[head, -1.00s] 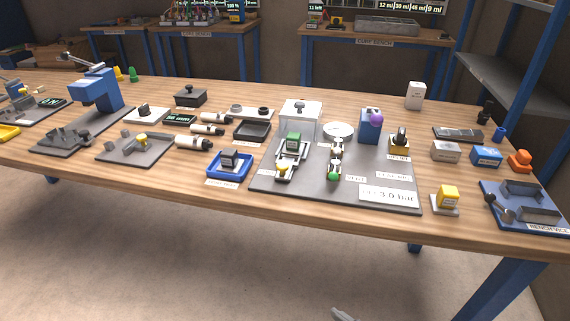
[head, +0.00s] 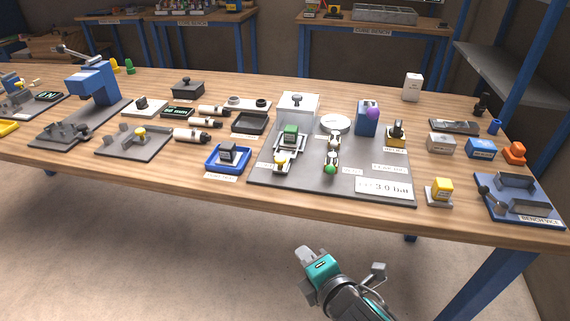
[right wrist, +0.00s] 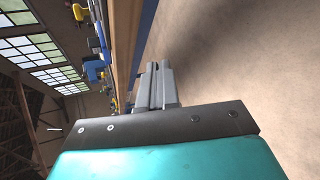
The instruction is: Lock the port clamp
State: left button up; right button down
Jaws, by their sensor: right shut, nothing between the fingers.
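A grey base plate (head: 258,184) lies on the table. On it, clamp-like parts stand side by side: one with a yellow knob and green block (head: 290,138), one with a green knob (head: 330,169). I cannot tell from the pictures which is the port clamp or whether either is locked. My right gripper (head: 304,256) is shut and empty, in front of the table's front edge and apart from everything. Its closed fingers also show in the right wrist view (right wrist: 158,85). My left gripper is not in view.
The plate also bears a clear box (head: 298,106), a white round dish (head: 335,123) and a blue block with a purple ball (head: 367,118). A blue tray (head: 212,166) stands left of it. A yellow-topped block (head: 440,190) and a bench vise (head: 520,200) stand right.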

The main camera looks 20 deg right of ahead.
aim_at(282, 161)
jog(key=w+r+n+t+h+p, duration=0.1)
jog(key=w+r+n+t+h, duration=0.3)
jog(key=r+n, duration=0.85)
jog(key=shift+n+g+y, duration=0.55)
jog(key=shift+g+y, duration=0.05)
jog(key=shift+y, duration=0.3)
jog(key=x, duration=0.5)
jog(key=f+x, duration=0.1)
jog(key=x, duration=0.4)
jog(key=b+x, duration=0.1)
jog(key=x, duration=0.3)
jog(key=shift+w+d+f, duration=0.25)
jog(key=shift+d+f, duration=0.05)
jog(key=shift+d, duration=0.05)
